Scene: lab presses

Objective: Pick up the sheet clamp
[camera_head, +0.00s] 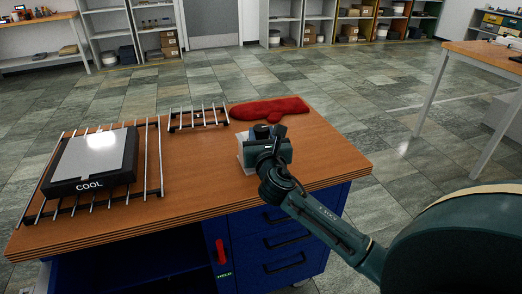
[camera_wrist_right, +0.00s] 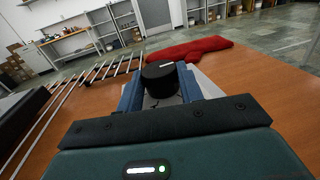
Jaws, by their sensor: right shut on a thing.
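The sheet clamp (camera_wrist_right: 160,76) shows in the right wrist view as a dark, round-topped piece between the two blue fingers. My right gripper (camera_wrist_right: 160,92) is shut on it. In the head view my right gripper (camera_head: 268,140) is over the right part of the wooden bench top, and the clamp's dark top (camera_head: 261,131) shows at its far side. A pale flat piece (camera_head: 243,150) lies under and beside the gripper; the fingers hide most of it. I cannot tell whether the clamp touches it. My left gripper is not in view.
A black block labelled COOL (camera_head: 62,187) with a grey plate on top rests on a metal rack (camera_head: 154,188) at the left. A smaller rack (camera_head: 177,128) and a red mitt (camera_head: 270,108) lie at the bench's back. The bench front centre is clear.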

